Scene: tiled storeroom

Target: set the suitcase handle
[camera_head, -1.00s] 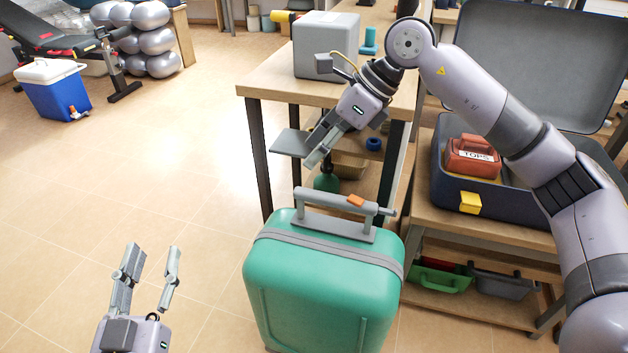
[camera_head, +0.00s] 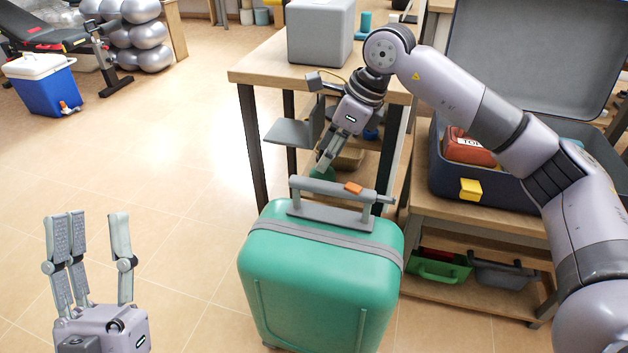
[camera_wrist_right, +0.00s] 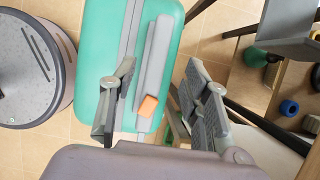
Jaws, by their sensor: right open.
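The green suitcase (camera_head: 318,285) stands upright on the floor with a grey strap (camera_head: 325,238) around it. Its grey handle (camera_head: 325,188) is on top, a little above a grey mount, with an orange button (camera_head: 353,188). In the right wrist view the suitcase (camera_wrist_right: 105,60) and handle (camera_wrist_right: 152,60) show from above. My right gripper (camera_head: 322,150) is open just above and behind the handle; in its wrist view the fingers (camera_wrist_right: 155,108) lie on either side of the handle's button end. Contact cannot be told. My left gripper (camera_head: 92,220) is open and empty at lower left, away from the suitcase.
A wooden table (camera_head: 270,72) with a grey box (camera_head: 320,30) stands behind the suitcase. A shelf at right holds an open dark case (camera_head: 480,185) with a red toolbox (camera_head: 465,148). Bins (camera_head: 440,268) sit below.

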